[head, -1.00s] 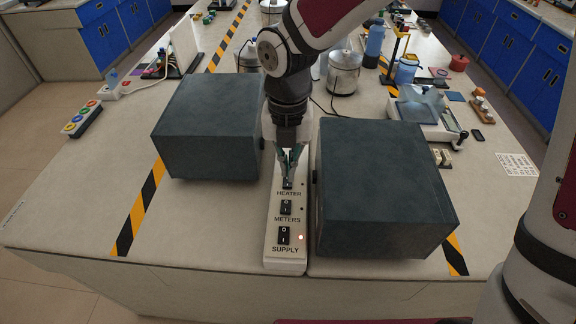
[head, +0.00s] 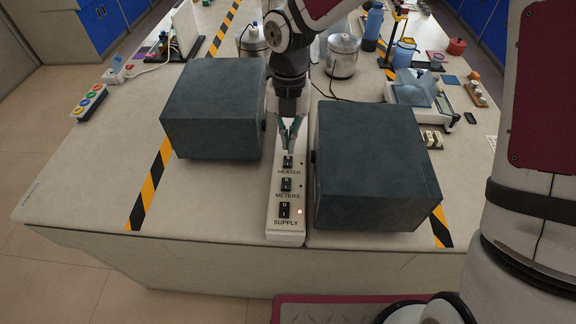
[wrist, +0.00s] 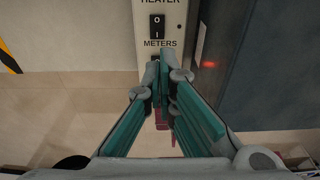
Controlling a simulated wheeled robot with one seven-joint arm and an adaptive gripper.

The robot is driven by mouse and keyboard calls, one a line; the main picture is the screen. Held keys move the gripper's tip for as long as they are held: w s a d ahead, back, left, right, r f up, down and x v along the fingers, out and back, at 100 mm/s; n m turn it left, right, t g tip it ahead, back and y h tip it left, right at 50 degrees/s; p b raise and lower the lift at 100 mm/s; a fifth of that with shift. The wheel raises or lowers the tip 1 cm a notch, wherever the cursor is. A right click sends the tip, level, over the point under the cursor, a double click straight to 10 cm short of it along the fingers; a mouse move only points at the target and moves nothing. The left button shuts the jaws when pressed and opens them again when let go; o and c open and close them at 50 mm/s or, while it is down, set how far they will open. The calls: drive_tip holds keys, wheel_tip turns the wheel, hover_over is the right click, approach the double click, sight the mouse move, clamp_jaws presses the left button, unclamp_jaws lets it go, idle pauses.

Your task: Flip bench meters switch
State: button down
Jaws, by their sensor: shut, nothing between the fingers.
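The meters switch (head: 286,184) is a black rocker marked O and I, the middle one on a narrow white strip (head: 272,226). It also shows in the wrist view (wrist: 157,25), uncovered, with its METERS label below it. The heater switch (head: 287,161) is farther along the strip and the supply switch (head: 284,210) is nearest the front. My gripper (head: 289,148) is shut and empty, pointing down above the strip's heater end in the head view. In the wrist view its fingertips (wrist: 165,68) cover the strip just below the METERS label. Which way the rocker is tilted is unclear.
Dark boxes stand close on the strip's left (head: 212,110) and right (head: 370,165), leaving a narrow channel. Pots, bottles and a scale-like device (head: 412,92) stand farther back.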

sight(288, 187)
drive_tip(key=f, duration=0.4)
drive_tip(key=s+f+p, duration=0.1)
drive_tip(key=f, duration=0.4)
drive_tip(key=f+p, duration=0.1)
drive_tip(key=f, duration=0.3)
drive_tip(key=shift+s+f, duration=0.3)
drive_tip(key=shift+s, duration=0.05)
